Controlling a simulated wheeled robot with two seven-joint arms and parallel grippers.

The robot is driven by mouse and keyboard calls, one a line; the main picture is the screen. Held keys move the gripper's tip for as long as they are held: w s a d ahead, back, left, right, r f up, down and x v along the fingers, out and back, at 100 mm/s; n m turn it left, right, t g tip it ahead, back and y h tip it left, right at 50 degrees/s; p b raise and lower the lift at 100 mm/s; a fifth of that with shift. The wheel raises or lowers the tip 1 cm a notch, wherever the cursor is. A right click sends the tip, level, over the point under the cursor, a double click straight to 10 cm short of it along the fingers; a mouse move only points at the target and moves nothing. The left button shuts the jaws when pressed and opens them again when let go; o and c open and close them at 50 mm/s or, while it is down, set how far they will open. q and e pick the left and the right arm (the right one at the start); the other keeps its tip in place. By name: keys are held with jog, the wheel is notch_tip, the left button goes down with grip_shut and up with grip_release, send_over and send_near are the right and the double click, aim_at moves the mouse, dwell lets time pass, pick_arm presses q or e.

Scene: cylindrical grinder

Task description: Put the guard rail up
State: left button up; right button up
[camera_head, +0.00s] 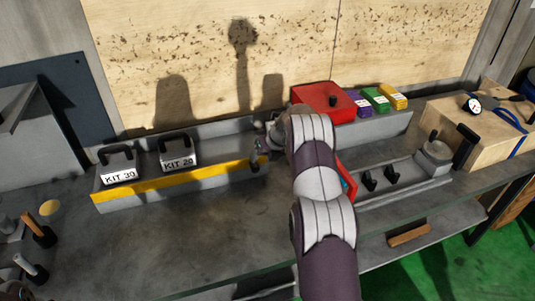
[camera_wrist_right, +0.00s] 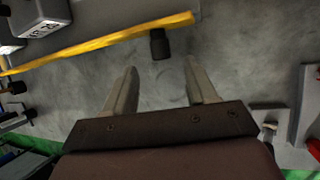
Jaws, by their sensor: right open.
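The yellow guard rail (camera_head: 180,179) runs along the front of a grey tray (camera_head: 150,200), in front of the kit blocks. In the right wrist view the rail (camera_wrist_right: 100,42) crosses the upper left, with a dark knob (camera_wrist_right: 159,45) at its right end. The knob also shows in the head view (camera_head: 255,166). My right gripper (camera_head: 266,147) is near the rail's right end, partly hidden by my arm. In the wrist view its two fingers (camera_wrist_right: 162,87) are apart and empty, with the knob just beyond them, between their directions. My left gripper is not in view.
Blocks marked KIT 30 (camera_head: 120,166) and KIT 20 (camera_head: 178,152) stand behind the rail. A red box (camera_head: 318,97) and small coloured boxes are at the back. A grey fixture (camera_head: 405,180) lies right of my arm. The bench front (camera_head: 200,235) is clear.

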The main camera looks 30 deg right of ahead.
jog(key=v, duration=0.5)
jog(key=shift+s+r+b, duration=0.1)
jog(key=shift+b, duration=0.2)
